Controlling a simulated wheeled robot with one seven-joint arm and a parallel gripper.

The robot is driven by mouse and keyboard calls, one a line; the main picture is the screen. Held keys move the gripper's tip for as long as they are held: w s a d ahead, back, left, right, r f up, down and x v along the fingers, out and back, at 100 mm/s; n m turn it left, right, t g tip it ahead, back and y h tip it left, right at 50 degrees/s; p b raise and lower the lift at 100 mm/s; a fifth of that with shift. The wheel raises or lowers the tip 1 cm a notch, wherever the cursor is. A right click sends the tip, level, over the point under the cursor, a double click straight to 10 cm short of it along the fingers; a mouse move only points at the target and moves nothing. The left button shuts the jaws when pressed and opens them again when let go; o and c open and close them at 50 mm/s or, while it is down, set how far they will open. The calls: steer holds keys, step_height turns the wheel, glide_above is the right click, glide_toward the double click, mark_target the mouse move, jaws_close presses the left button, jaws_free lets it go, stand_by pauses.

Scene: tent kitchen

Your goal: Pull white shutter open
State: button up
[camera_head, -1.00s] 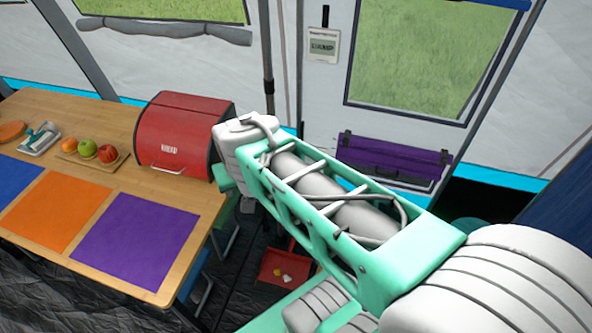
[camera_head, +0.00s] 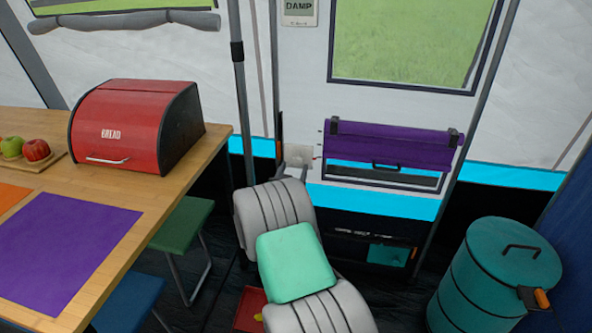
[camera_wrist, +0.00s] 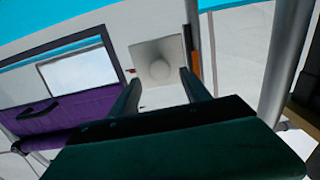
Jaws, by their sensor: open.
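The white shutter (camera_head: 297,154) appears to be a small pale square panel on the tent wall, left of the purple shutter. In the wrist view the white shutter (camera_wrist: 145,52) has a round pale knob at its middle. My gripper (camera_wrist: 160,75) is open, with one dark finger on each side below the knob. I cannot tell whether the fingers touch the panel. In the head view my gripper (camera_head: 292,170) is small and partly hidden behind my arm, just in front of the panel.
A purple shutter (camera_head: 390,143) with a dark handle is right of the panel. A teal bin (camera_head: 490,285) stands at the lower right. A wooden table (camera_head: 185,185) with a red bread box (camera_head: 135,128) and a green stool (camera_head: 182,225) are to the left.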

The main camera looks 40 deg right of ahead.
mark_target(296, 162)
steer(key=x, duration=0.4)
steer(key=shift+w+b, duration=0.1)
steer(key=shift+b, duration=0.2)
jaws_close()
stand_by(1.1)
